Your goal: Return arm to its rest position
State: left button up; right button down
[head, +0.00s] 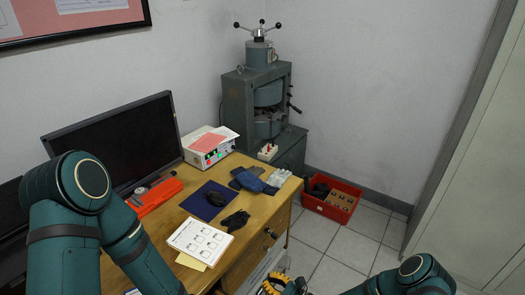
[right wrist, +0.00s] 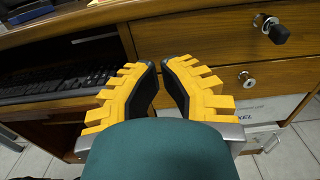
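My right gripper (head: 283,287) shows at the bottom edge of the head view, beside the desk's front, low over the floor. In the right wrist view its two yellow toothed fingers with dark pads (right wrist: 160,78) lean together at the tips. They look shut, with nothing held between them. A narrow wedge of drawer front shows behind them. My teal right arm (head: 415,275) comes in from the lower right. My teal left arm (head: 65,235) is bent at the left, in front of the monitor and the desk's left part; its gripper is out of view.
A grey press machine (head: 240,100) stands behind. A red crate (head: 335,205) sits on otherwise open tiled floor.

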jog(key=s+n+g+h, duration=0.5)
jog(key=s+n+g, duration=0.8)
jog(key=s, duration=0.5)
jog(key=d+r+n+t+h, duration=0.4)
jog(key=d+r+n+h, duration=0.2)
jog(key=n, duration=0.4)
jog(key=shift+s+d+r, duration=0.4)
jog(key=shift+d+r, duration=0.3)
jog(key=shift+d, duration=0.1)
